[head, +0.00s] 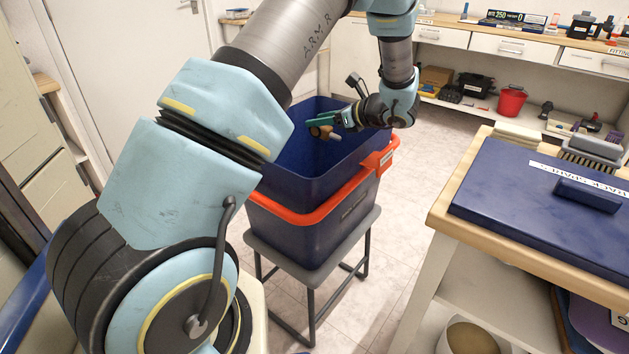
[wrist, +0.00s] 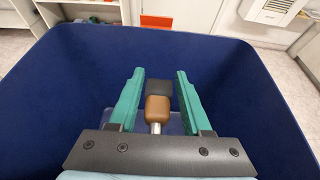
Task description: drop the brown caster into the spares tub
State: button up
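The brown caster (wrist: 158,108) shows in the wrist view between the green fingers of my gripper (wrist: 158,100), with a metal stem toward me and a dark block beyond it. Gaps show between it and both fingers, so the fingers look open around it, not pressed on it. In the head view the caster (head: 325,132) is at the fingertips of my gripper (head: 322,121), in the mouth of a deep blue tub (head: 285,172). The tub's walls surround it in the wrist view (wrist: 245,95). Whether the caster touches anything below is unclear.
The bin's label is too small to read. A wooden bench (head: 488,235) with a blue lid (head: 520,205) stands to the right. Shelves with a red bucket (head: 511,101) are behind.

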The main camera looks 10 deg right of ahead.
jog(key=o, duration=0.4)
jog(key=v, duration=1)
jog(key=shift+s+d+r+b, duration=0.15)
jog(key=shift+s+d+b, duration=0.1)
jog(key=shift+b, duration=0.05)
